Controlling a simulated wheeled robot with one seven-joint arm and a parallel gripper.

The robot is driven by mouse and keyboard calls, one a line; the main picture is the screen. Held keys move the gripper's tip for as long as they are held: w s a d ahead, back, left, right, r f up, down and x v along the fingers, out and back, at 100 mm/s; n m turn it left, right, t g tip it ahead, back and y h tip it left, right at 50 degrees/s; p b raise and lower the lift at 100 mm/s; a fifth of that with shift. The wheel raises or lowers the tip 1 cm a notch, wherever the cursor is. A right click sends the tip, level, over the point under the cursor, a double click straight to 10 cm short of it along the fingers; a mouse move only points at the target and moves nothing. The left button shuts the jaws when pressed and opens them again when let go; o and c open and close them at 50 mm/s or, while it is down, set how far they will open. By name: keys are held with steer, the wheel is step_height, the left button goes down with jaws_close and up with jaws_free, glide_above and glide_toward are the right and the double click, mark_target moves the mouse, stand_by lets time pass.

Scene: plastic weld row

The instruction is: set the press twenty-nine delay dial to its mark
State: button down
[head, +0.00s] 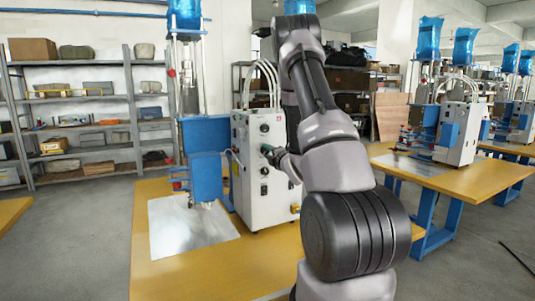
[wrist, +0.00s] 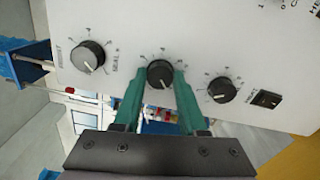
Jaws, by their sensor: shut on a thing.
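The white control box (head: 243,165) of a press stands on the wooden table in the head view. In the wrist view its face carries three black dials with tick marks around them. My gripper (wrist: 160,76) has its green fingers closed on either side of the middle dial (wrist: 159,71), touching it. That dial's white pointer line shows at its lower edge. Its label is hidden or unreadable, so I cannot tell from the lettering that it is the delay dial. In the head view my gripper (head: 272,155) is at the box's face, mostly hidden by my arm.
A left dial (wrist: 87,56) and a right dial (wrist: 221,89) flank the held one closely. A black rocker switch (wrist: 266,99) lies farther right. The blue press (head: 203,178) stands beside the box over a metal plate (head: 180,235). Shelves (head: 85,110) line the back.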

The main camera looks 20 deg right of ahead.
steer(key=shift+f, duration=0.1)
stand_by(0.5)
steer(key=shift+c, duration=2.4)
jaws_free()
steer(key=shift+s, duration=0.1)
steer(key=s, duration=1)
steer(key=shift+s+d, duration=0.2)
steer(key=shift+s, duration=0.15)
